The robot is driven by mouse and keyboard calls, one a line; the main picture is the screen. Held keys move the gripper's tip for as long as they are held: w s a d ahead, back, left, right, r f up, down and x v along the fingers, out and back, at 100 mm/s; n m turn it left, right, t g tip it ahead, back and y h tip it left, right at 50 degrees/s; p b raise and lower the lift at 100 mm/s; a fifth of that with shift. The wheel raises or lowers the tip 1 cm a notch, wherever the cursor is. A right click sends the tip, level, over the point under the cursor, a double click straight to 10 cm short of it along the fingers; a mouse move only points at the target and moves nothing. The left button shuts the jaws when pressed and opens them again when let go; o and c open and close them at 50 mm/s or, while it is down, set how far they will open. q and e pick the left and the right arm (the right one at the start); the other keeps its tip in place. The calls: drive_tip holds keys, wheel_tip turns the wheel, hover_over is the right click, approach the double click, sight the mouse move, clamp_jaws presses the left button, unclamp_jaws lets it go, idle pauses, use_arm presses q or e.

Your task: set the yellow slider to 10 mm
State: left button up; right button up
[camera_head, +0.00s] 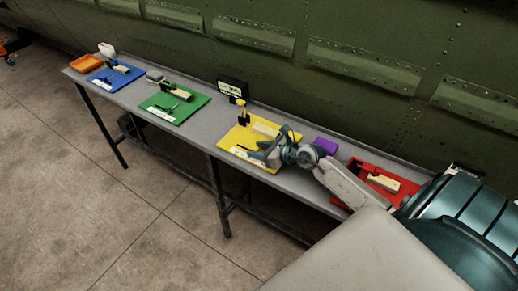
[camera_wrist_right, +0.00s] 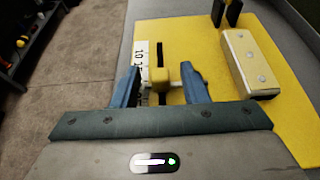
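The yellow slider (camera_wrist_right: 160,74) is a small block over a dark slot on the yellow board (camera_wrist_right: 204,40), which also shows in the head view (camera_head: 238,137). A white scale strip (camera_wrist_right: 141,58) with printed numbers, a 10 among them, runs beside the slot; the exact setting cannot be read. My right gripper (camera_wrist_right: 162,85) is open over the board, with one blue finger on each side of the slider. A gap shows at the left finger; the right finger is close to the slider, and contact is unclear. In the head view my right gripper (camera_head: 258,154) hides the slider. My left gripper is out of view.
A cream block (camera_wrist_right: 250,62) and a black-and-yellow upright tool (camera_head: 242,112) stand on the yellow board. A small display (camera_head: 232,89) stands behind it. Green (camera_head: 190,108), blue (camera_head: 128,77) and red (camera_head: 366,170) boards share the grey bench (camera_head: 205,135). A purple block (camera_head: 326,146) lies nearby.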

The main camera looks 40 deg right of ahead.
sight(243, 148)
clamp_jaws()
drive_tip(key=w, duration=0.2)
drive_tip(key=w+a, duration=0.2)
drive_tip(key=w, duration=0.1)
drive_tip(key=shift+w+a+b, duration=0.15)
drive_tip(key=shift+w+b, duration=0.15)
drive_tip(key=shift+s+r, duration=0.1)
drive_tip(key=shift+c, duration=2)
unclamp_jaws()
drive_tip(key=o, duration=0.4)
drive_tip(key=shift+w+a, duration=0.1)
drive_tip(key=shift+w, duration=0.15)
